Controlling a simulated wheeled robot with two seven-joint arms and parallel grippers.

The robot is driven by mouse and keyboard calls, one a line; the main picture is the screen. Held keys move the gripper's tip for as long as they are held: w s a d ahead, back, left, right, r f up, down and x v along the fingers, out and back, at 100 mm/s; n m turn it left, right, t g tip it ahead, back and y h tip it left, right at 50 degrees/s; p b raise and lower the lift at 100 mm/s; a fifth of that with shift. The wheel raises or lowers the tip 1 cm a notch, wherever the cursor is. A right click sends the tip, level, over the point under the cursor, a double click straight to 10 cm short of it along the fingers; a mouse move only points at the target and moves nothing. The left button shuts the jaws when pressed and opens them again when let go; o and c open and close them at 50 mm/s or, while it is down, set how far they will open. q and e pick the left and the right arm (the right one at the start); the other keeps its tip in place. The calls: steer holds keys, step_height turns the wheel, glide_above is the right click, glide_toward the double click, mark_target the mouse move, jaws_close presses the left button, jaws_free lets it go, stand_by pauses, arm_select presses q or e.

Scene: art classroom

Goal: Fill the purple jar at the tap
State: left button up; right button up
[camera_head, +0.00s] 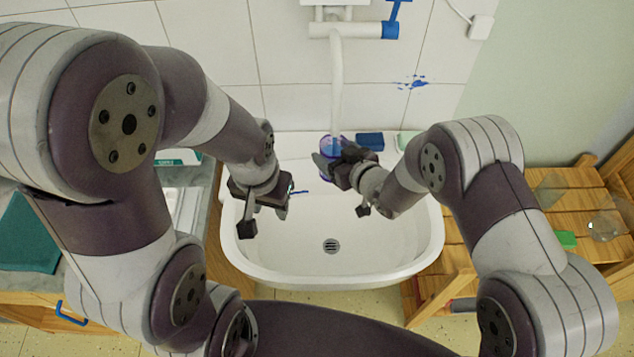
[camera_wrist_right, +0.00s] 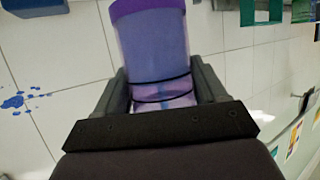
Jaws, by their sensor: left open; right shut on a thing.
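The purple jar (camera_head: 329,174) is below the mouth of the tap's spout, over the back of the basin. My right gripper (camera_head: 338,166) is shut on it; its fingers hide part of the jar. In the right wrist view the translucent jar (camera_wrist_right: 155,50) sits between both fingers, with a darker purple rim and dark bands low down. The inside looks bluish; I cannot tell a water level. The tap (camera_head: 337,75) has a pale spout and a blue lever (camera_head: 397,12). I cannot tell whether water runs. My left gripper (camera_head: 266,207) is open and empty over the basin's left side.
The white basin (camera_head: 300,265) has a drain (camera_head: 331,246) and free room at the front. A blue sponge (camera_head: 369,141) and a pale green block lie on its back ledge. A wooden slatted rack (camera_head: 530,215) stands right. A teal cloth (camera_head: 28,237) lies left.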

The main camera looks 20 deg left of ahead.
steer(key=s+a, duration=0.2)
steer(key=s, duration=0.5)
steer(key=shift+p, duration=0.3)
steer(key=shift+s, duration=0.1)
steer(key=s+a, duration=0.1)
steer(key=s, duration=0.5)
steer(key=shift+s+a, duration=0.4)
stand_by(0.5)
